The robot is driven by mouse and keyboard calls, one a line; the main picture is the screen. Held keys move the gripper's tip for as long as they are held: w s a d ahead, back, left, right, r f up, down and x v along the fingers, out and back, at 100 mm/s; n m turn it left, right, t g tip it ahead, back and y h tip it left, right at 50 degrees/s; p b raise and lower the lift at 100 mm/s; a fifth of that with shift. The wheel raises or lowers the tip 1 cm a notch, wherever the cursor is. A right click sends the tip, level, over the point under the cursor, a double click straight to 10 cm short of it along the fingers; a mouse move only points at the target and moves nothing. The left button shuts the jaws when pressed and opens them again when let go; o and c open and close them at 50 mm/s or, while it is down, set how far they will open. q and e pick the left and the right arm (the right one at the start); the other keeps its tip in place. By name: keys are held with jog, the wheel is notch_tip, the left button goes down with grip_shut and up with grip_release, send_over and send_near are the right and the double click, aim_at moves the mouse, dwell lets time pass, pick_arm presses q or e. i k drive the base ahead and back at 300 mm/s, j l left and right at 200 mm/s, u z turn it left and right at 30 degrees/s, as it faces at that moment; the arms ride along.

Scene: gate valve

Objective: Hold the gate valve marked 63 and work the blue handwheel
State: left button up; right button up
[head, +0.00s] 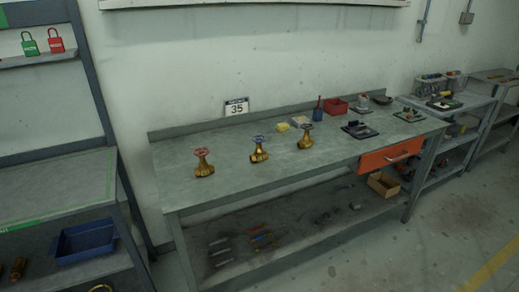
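Three brass gate valves stand apart in a row on the grey workbench (228,184). The left valve (204,169) has a red handwheel (201,152). The middle valve (259,155) has a blue handwheel (258,139). The right valve (305,142) has a dark handwheel (306,126), its exact colour hard to tell. Any markings on the valves are too small to read, so I cannot tell which is 63. A sign (236,106) at the back of the bench appears to read 35. Neither of my grippers is in view.
A yellow block (282,127), blue container (318,114) and red bin (335,106) stand behind and right of the valves. Dark trays with tools lie farther right. An orange drawer (391,154) is under the bench. Shelving (60,185) stands left; floor in front is clear.

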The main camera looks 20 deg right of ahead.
aim_at(258, 141)
jog(key=i+l, duration=0.3)
jog(key=l, duration=0.15)
jog(key=i+l, duration=0.6)
jog(key=l, duration=0.25)
jog(key=i+l, duration=0.3)
jog(key=l, duration=0.15)
jog(key=i+l, duration=0.3)
jog(key=l+u, duration=0.05)
jog(key=l, duration=0.05)
